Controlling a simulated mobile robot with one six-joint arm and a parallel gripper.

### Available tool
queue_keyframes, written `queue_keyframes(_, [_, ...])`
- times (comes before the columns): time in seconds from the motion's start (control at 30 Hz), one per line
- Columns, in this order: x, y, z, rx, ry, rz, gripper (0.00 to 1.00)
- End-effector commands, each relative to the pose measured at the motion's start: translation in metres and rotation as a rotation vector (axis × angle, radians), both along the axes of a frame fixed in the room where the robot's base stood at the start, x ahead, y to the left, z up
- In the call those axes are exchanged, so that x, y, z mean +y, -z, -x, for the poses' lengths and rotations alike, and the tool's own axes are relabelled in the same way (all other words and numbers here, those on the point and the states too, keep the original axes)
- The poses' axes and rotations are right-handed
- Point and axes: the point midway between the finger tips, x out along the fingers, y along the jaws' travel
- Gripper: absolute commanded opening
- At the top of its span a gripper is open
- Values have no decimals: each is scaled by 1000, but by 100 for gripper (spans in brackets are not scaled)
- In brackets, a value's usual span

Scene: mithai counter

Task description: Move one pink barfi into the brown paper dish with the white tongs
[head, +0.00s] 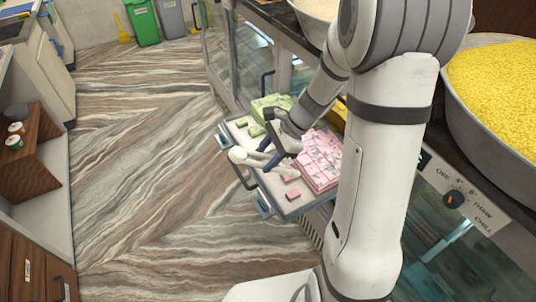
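A stack of pink barfi (322,158) sits on the right part of a pulled-out grey tray (262,186). One loose pink barfi (293,194) lies near the tray's front edge, apart from the stack. My gripper (268,152) is low over the middle of the tray, left of the pink stack. A white, round-ended piece (238,154), which looks like part of the white tongs, shows at the gripper's left. Whether the fingers are closed on it is too small to tell. I cannot make out a brown paper dish.
Green barfi (270,104) lie at the tray's far end. A steel pan of yellow sweets (496,82) stands on the counter at right. A wooden shelf (28,165) with small cups is at left. Green and grey bins (143,22) stand at the back. The floor between is clear.

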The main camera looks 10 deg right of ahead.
Motion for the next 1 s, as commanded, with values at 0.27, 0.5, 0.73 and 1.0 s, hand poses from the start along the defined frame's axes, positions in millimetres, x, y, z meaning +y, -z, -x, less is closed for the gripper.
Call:
queue_keyframes(0.27, [1, -2, 6, 38, 44, 5, 42])
queue_keyframes(0.5, [1, 4, 10, 63, 73, 9, 42])
queue_keyframes(0.73, [1, 5, 10, 63, 73, 9, 42])
queue_keyframes(1.0, [1, 20, 9, 63, 74, 9, 42])
